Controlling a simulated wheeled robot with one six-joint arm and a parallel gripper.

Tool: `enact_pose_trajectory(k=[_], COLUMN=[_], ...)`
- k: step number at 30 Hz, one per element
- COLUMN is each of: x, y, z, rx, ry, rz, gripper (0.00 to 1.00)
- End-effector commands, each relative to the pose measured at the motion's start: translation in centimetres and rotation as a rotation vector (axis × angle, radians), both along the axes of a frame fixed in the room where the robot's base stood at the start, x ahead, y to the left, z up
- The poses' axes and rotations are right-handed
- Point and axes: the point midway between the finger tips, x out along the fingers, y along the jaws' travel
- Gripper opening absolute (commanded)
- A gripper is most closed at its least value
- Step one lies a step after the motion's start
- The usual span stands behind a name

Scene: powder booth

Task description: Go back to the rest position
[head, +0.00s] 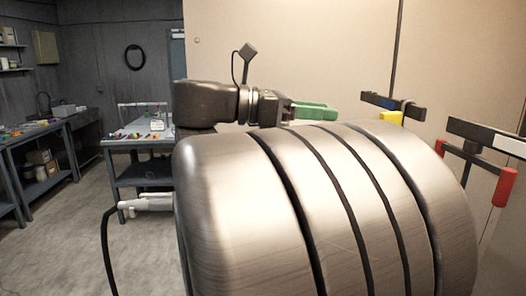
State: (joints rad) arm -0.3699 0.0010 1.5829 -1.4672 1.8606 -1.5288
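My gripper (326,112) is raised in the middle of the head view, its green fingers pointing right in front of the pale booth wall. The fingers are seen nearly side-on and overlap, so the gap between them is not clear. I see nothing held in them. The dark wrist part of my arm lies to their left. A large brushed-metal rounded form with dark bands fills the centre and lower right, close to the camera. I cannot tell whether it is part of my arm. It hides what lies below and behind it.
Dark hangers with a yellow block (392,117) and a red piece (503,187) are at right. A grey worktable (124,142) with small colourful items stands behind, at left. Benches (40,133) line the left wall.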

Motion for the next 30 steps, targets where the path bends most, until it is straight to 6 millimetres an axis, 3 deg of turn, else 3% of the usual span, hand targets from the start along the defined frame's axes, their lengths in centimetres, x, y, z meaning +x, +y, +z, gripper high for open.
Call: enact_pose_trajectory(k=[8, 30], x=[0.1, 0.8], y=[-1.9, -11.0], z=[-0.1, -0.9], rx=[0.0, 0.0], ry=[0.0, 0.001], rz=[-0.003, -0.003], gripper=[0.4, 0.4])
